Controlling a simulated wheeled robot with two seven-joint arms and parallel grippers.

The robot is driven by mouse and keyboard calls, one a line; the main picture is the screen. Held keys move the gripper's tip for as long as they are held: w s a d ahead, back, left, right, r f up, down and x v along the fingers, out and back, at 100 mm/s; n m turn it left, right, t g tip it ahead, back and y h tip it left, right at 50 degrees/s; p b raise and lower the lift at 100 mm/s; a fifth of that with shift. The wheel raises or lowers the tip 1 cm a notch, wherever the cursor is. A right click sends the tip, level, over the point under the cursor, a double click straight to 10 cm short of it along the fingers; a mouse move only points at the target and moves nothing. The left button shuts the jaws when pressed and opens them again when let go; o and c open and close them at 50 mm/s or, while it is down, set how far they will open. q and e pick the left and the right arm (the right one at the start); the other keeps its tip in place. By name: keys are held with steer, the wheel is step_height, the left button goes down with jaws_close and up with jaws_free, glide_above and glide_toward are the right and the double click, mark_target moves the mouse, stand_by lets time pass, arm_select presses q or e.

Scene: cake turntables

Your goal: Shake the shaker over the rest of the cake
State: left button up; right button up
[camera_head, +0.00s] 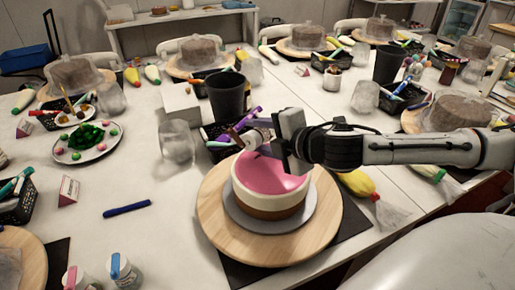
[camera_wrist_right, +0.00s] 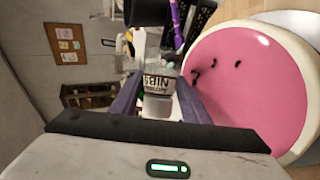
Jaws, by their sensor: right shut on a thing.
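The cake (camera_head: 270,178) has a pink top, a white upper side and a brown lower side. It sits on a grey disc (camera_head: 240,218) on a round wooden turntable (camera_head: 222,228). My right gripper (camera_head: 266,146) is above the back of the cake. In the wrist view, its fingers are closed around the shaker (camera_wrist_right: 157,84), a clear container with a white label reading NIBS. The shaker looks tipped over sideways. A few dark bits lie on the pink top (camera_wrist_right: 255,90) near the shaker's side in the wrist view. My left gripper is out of view.
A black cup (camera_head: 228,97) and a black basket of pens (camera_head: 218,152) stand behind the cake. A glass (camera_head: 177,142) is at the left. A yellow piping bag (camera_head: 357,183) lies at the right. A blue pen (camera_head: 127,208) lies on clear table to the left.

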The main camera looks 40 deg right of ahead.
steer(key=n+t+h+b, duration=0.1)
steer(key=n+b, duration=0.1)
steer(key=n+t+h+b, duration=0.1)
steer(key=b, duration=0.1)
steer(key=shift+a+f+n, duration=0.2)
steer(key=shift+f+n, duration=0.1)
steer(key=shift+n, duration=0.1)
steer(key=shift+r+n+t+h, duration=0.3)
steer(key=shift+r+n+t, duration=0.1)
steer(key=shift+r, duration=0.35)
steer(key=shift+d+r+p, duration=0.4)
steer(key=shift+d+p, duration=0.05)
steer(key=shift+b, duration=0.3)
steer(key=shift+s+r+n+t, duration=0.1)
steer(key=shift+n+t, duration=0.2)
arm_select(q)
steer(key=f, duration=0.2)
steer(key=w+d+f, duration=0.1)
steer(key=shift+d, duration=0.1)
